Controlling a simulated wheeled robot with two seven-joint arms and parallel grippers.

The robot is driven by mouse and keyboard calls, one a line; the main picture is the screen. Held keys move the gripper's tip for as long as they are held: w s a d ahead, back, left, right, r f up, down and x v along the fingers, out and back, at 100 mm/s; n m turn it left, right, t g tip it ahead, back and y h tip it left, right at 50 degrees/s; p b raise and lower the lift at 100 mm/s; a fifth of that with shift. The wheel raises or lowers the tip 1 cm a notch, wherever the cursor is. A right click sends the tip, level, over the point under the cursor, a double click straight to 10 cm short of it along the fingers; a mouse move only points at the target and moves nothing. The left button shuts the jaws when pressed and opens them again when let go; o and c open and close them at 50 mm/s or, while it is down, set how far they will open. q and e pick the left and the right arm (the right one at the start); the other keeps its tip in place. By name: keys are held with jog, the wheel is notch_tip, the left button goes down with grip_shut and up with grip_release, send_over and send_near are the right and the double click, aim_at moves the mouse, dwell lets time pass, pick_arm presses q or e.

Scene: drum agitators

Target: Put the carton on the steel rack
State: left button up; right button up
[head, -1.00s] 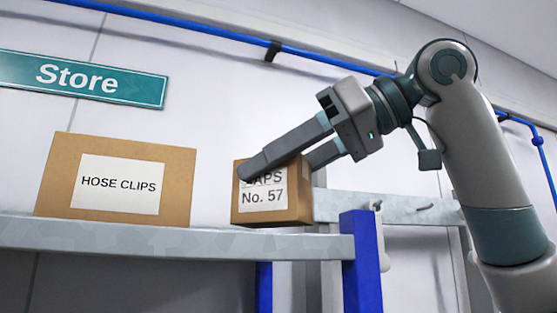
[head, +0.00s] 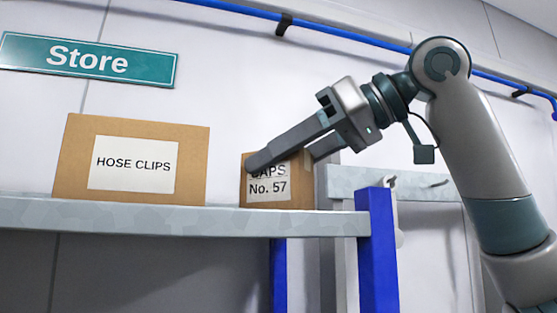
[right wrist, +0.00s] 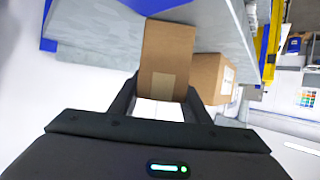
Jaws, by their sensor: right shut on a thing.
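The brown carton (head: 268,199) with a white label reading CAPS No. 57 is at the right part of the steel rack's grey shelf (head: 190,218). My right gripper (head: 285,158) is shut on it, one finger across the front label and the other at its right side. Its lower edge lines up with the shelf's front edge, and I cannot tell whether it touches the shelf. In the right wrist view the carton (right wrist: 167,55) sits between the two fingers, upright over the grey shelf (right wrist: 100,30). My left gripper is not in view.
A larger HOSE CLIPS carton (head: 130,160) stands on the shelf to the left, with a narrow gap between. A blue post (head: 377,250) stands at the shelf's right end. A green Store sign (head: 90,60) and a blue pipe (head: 340,35) are on the wall.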

jog(key=o, duration=1.3)
jog(key=shift+c, duration=0.2)
jog(key=shift+s+d+r+b, duration=0.25)
jog(key=shift+d+b, duration=0.05)
jog(key=shift+d, duration=0.15)
jog(key=b+v, duration=0.4)
jog(key=v, duration=1.2)
jog(key=shift+r+b, duration=0.15)
jog(key=shift+b, duration=0.2)
